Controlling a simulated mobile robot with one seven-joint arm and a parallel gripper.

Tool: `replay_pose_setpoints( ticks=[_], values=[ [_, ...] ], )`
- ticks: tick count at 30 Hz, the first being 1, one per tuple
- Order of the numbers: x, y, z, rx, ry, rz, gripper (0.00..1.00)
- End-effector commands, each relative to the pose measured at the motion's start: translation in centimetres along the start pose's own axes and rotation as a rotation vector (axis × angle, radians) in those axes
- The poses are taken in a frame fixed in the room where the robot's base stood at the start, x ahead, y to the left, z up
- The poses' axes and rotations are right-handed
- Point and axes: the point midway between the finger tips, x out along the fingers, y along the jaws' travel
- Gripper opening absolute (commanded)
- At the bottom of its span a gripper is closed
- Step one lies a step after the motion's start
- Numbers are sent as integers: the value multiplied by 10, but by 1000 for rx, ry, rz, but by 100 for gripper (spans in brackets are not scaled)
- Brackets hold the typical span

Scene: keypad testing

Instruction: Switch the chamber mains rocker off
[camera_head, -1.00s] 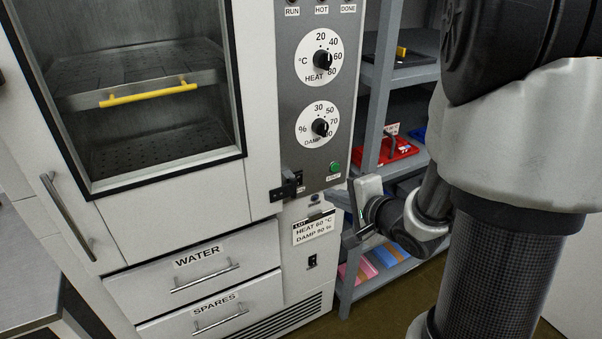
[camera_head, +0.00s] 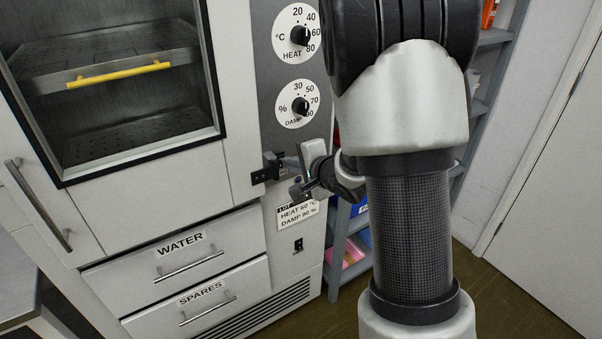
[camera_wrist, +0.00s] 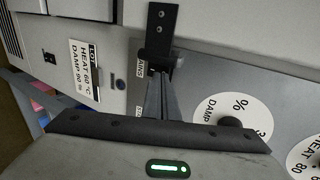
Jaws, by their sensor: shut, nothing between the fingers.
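The grey control panel (camera_head: 268,70) of the chamber carries a label ending in "AINS" (camera_wrist: 141,75), partly covered. The mains rocker is not clearly seen; the spot beside that label is hidden by my fingers and a dark latch bracket. My gripper (camera_head: 284,164) is shut and empty, at the panel's lower edge beside the black latch bracket (camera_head: 264,172). In the wrist view my fingertips (camera_wrist: 162,76) point at the dark area just below the bracket (camera_wrist: 159,32). I cannot tell whether they touch anything.
The HEAT dial (camera_head: 299,35) and DAMP dial (camera_head: 299,105) are above my gripper. A lot card (camera_head: 298,214) and a small black fitting (camera_head: 298,245) are below. WATER (camera_head: 185,258) and SPARES (camera_head: 205,305) drawers are shut. A shelf rack (camera_head: 345,250) stands right.

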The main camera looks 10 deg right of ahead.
Motion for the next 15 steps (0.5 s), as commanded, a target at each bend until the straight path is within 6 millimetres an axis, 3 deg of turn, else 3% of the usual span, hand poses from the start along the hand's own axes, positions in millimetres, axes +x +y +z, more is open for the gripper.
replay_pose_setpoints(
  ticks=[6, 15],
  values=[
    [12, -8, 0, -1, 0, 0, 0],
    [12, -8, 0, 0, 1, 1, 0]
  ],
)
